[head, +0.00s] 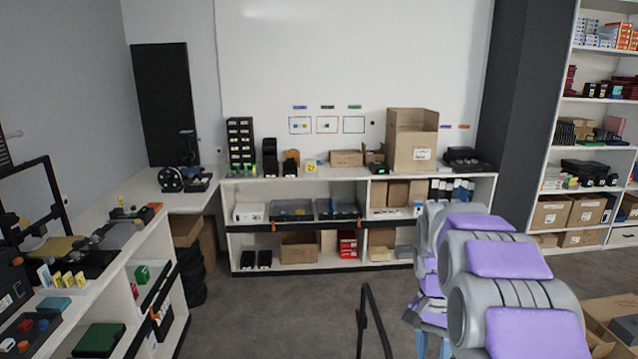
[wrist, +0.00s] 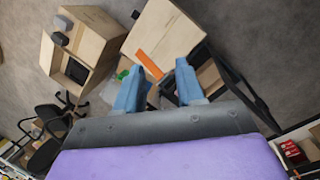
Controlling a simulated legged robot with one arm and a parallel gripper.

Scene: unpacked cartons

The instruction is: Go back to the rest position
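My gripper (wrist: 159,66) shows in the wrist view with its two blue fingers spread apart. Nothing is held between them. An orange strip (wrist: 149,64) shows in the gap, beyond the fingers and apart from them. In the head view my purple and grey arm fills the lower right. Blue parts at the bottom edge there look like the gripper's fingers (head: 433,345), mostly cut off.
A long low shelf unit (head: 400,225) stands ahead along the wall. A workbench with shelves (head: 140,265) is at left. Open cartons (wrist: 165,35) stand on the floor in the wrist view. The grey floor (head: 270,310) in the middle is clear, except for a black frame (head: 370,310).

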